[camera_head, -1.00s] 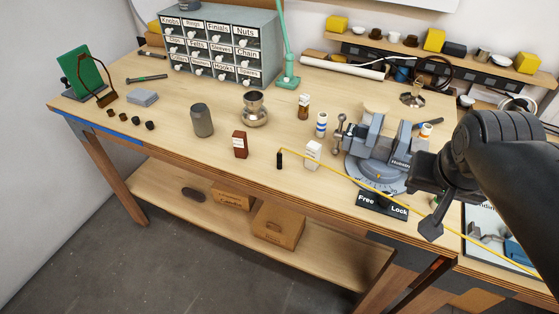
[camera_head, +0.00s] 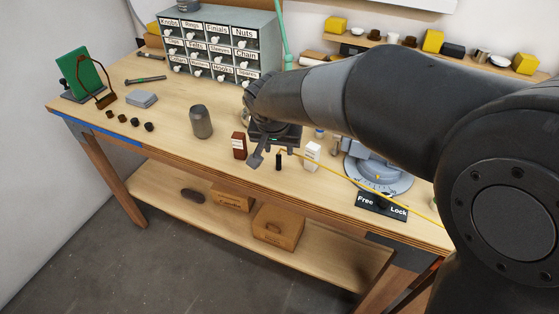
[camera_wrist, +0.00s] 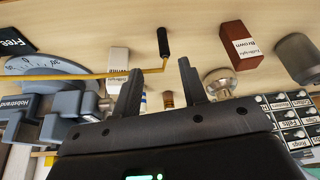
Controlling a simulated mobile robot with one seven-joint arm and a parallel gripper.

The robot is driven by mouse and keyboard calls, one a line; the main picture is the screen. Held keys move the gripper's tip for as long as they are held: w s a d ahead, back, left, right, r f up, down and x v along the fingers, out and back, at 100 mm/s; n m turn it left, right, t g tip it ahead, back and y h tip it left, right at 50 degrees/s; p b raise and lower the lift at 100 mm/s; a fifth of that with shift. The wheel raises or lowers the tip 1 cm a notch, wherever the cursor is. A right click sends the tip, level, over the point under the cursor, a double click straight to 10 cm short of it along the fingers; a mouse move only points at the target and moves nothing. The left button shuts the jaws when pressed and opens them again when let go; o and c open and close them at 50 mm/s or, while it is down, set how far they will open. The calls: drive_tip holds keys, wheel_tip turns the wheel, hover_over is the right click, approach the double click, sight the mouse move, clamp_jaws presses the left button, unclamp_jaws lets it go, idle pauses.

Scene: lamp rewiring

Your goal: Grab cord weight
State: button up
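A small black cylinder (camera_head: 278,161), which looks like the cord weight, is at the end of the yellow cord (camera_head: 402,200) near the table's front edge. In the wrist view the black cylinder (camera_wrist: 162,42) appears just beyond my fingertips, roughly centred between them. The yellow cord (camera_wrist: 60,77) runs in from the left, passes by the left fingertip and bends up to the cylinder.
A grey cylinder (camera_head: 201,122) stands further left. The vise (camera_head: 378,178) is at right, partly hidden by my arm. The labelled drawer cabinet (camera_head: 222,46) stands behind.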

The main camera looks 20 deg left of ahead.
sight(278, 159)
drive_tip(key=x, duration=0.4)
drive_tip(key=shift+f, duration=0.1)
drive_tip(key=x, duration=0.5)
drive_tip(key=shift+s+a+f, duration=0.1)
drive_tip(key=shift+s+a, duration=0.05)
drive_tip(key=shift+a, duration=0.1)
clamp_jaws()
